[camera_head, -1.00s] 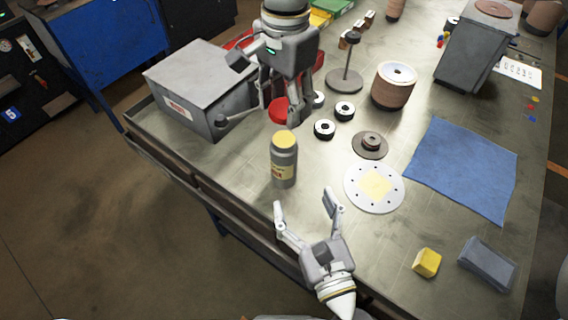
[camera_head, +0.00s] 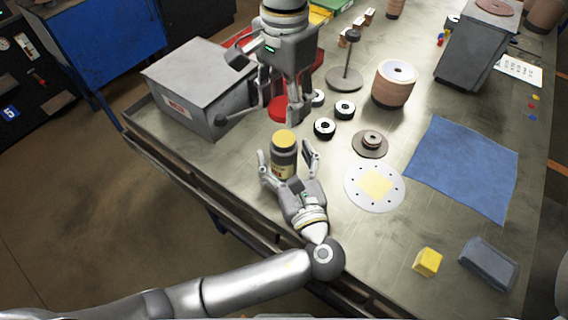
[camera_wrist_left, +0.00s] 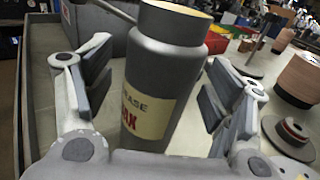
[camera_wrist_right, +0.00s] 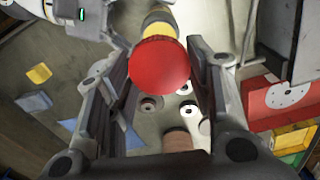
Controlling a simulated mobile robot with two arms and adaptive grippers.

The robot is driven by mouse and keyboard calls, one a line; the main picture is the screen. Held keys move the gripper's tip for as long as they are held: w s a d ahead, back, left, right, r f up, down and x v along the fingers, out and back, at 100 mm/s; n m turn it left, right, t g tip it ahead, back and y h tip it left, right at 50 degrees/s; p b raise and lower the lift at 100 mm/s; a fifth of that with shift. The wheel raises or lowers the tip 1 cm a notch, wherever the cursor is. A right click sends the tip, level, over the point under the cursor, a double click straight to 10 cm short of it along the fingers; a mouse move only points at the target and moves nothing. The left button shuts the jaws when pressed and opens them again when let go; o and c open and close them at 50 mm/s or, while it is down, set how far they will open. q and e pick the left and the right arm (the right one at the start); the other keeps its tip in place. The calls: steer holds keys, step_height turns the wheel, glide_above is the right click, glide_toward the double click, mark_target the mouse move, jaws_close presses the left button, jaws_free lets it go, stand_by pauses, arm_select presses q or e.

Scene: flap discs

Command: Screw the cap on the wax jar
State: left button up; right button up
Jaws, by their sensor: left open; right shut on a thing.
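The wax jar (camera_head: 284,160) stands upright on the bench, grey with a cream label and an open yellow top. My left gripper (camera_head: 288,164) is open with its fingers on either side of the jar; in the left wrist view the jar (camera_wrist_left: 165,75) stands between the pads, with gaps visible. The red cap (camera_wrist_right: 160,66) is between the fingers of my right gripper (camera_wrist_right: 163,75), which is shut on it. In the head view the right gripper (camera_head: 285,108) is beyond the jar and partly hides the cap (camera_head: 276,108).
A grey metal box (camera_head: 205,75) stands left of my right gripper. Small black-and-white rollers (camera_head: 324,128), a brown disc (camera_head: 369,144) and a white perforated disc (camera_head: 375,187) lie right of the jar. A blue cloth (camera_head: 465,170) lies farther right.

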arm_select(q)
steer(key=c, duration=1.5)
steer(key=shift+c, duration=0.2)
arm_select(e)
glide_above(284, 138)
steer(key=shift+f, duration=2.5)
steer(key=shift+f, duration=0.85)
steer(key=shift+f, duration=0.55)
